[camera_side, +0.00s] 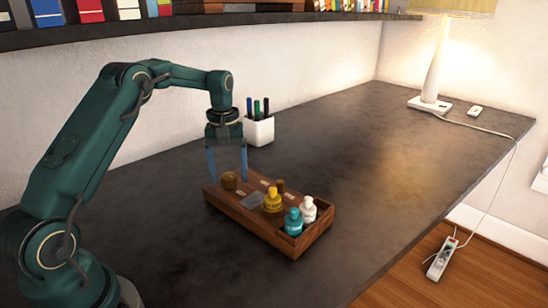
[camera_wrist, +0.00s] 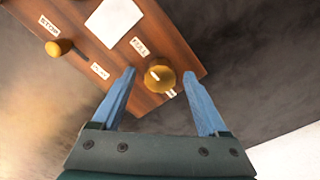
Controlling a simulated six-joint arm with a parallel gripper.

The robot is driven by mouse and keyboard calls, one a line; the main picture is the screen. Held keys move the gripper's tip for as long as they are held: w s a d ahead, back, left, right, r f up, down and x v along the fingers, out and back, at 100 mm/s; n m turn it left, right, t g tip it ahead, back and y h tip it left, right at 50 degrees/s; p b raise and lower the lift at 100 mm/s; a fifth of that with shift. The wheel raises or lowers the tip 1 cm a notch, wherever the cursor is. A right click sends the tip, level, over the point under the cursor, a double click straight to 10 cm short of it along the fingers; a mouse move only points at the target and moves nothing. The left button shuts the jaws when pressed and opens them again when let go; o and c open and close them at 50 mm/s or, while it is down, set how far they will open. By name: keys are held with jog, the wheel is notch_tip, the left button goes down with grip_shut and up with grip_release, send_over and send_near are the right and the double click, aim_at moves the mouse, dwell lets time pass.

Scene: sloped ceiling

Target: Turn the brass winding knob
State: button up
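The brass knob (camera_side: 228,181) stands on the left end of the wooden box (camera_side: 245,213). In the wrist view the round brass knob (camera_wrist: 160,76) shows near the panel's edge, beside small white labels. My gripper (camera_side: 228,177) points down over it with its blue fingers apart. In the wrist view my gripper (camera_wrist: 160,75) is open, one fingertip on each side of the knob, with a visible gap on both sides. A second, smaller knob on a stem (camera_wrist: 62,47) sits farther along the panel near a label that seems to read STOP.
A white pen cup (camera_side: 260,131) stands behind the box. A lamp (camera_side: 433,75) is at the far right. The desk (camera_side: 400,150) right of the box is clear.

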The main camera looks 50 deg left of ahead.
aim_at(231, 176)
jog(key=shift+r, duration=2.6)
jog(key=shift+w+d+r, duration=0.15)
jog(key=shift+d+r, duration=0.05)
jog(key=shift+r, duration=0.05)
jog(key=s+d+r+m+t, duration=0.35)
jog(key=s+d+r, duration=0.25)
jog(key=d+r, duration=0.5)
jog(key=s+d+f+m+t, duration=0.1)
jog(key=s+d+f+m, duration=0.1)
jog(key=s, duration=0.5)
jog(key=s+d+f+m+t, duration=0.1)
jog(key=s+d+f+m, duration=0.2)
jog(key=s, duration=0.4)
jog(key=shift+d+f+m, duration=0.25)
jog(key=shift+f+m, duration=0.35)
jog(key=shift+m, duration=0.15)
